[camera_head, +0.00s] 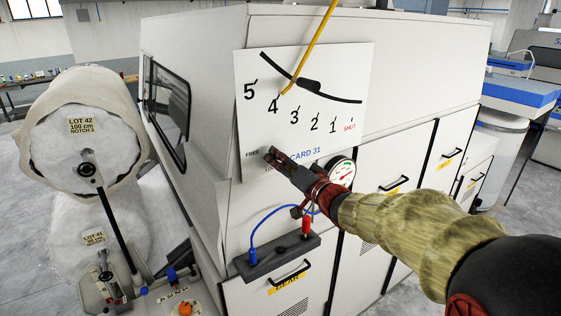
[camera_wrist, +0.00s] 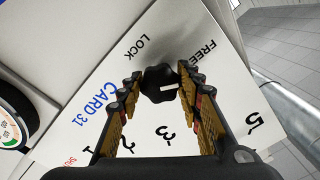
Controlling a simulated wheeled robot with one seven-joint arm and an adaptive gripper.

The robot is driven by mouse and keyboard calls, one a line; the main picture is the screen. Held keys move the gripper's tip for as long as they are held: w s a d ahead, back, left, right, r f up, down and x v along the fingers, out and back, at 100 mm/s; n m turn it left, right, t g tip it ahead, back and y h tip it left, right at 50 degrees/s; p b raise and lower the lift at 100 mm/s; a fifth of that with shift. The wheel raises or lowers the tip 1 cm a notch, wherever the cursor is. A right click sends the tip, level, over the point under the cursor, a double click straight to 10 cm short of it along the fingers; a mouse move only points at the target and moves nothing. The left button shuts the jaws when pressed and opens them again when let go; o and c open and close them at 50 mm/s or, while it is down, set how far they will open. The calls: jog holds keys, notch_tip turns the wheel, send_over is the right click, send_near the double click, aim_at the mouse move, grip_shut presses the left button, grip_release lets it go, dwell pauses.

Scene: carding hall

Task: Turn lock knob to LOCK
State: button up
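The lock knob (camera_wrist: 158,82) is black and lobed, with a white pointer mark. In the wrist view it sits between the fingertips of my gripper (camera_wrist: 160,80), on the white panel (camera_wrist: 95,75). The mark points to the right, to the FREE side. The LOCK label (camera_wrist: 133,47) is up and left of the knob, and the FREE label (camera_wrist: 202,49) up and right. The fingertips are close on both sides; I cannot tell whether they press on it. In the head view my gripper (camera_head: 271,156) reaches the panel's lower left, hiding the knob and part of LOCK.
A dial gauge (camera_head: 342,172) is right of my gripper. Below is a dark box (camera_head: 277,257) with a blue cable and a red plug. A yellow pointer (camera_head: 311,48) crosses the numbered scale. A large fibre roll (camera_head: 80,130) stands at the left.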

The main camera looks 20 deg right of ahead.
jog(key=c, duration=0.6)
jog(key=shift+c, duration=0.3)
jog(key=n+b, duration=0.3)
jog(key=n, duration=0.2)
jog(key=shift+f+b, duration=0.1)
jog(key=shift+b, duration=0.25)
jog(key=n+b, duration=0.4)
jog(key=n, duration=0.2)
jog(key=n+b, duration=0.4)
jog(key=n, duration=0.2)
jog(key=shift+n, duration=0.3)
jog(key=n+b, duration=0.4)
jog(key=n, duration=0.2)
jog(key=shift+n, duration=0.3)
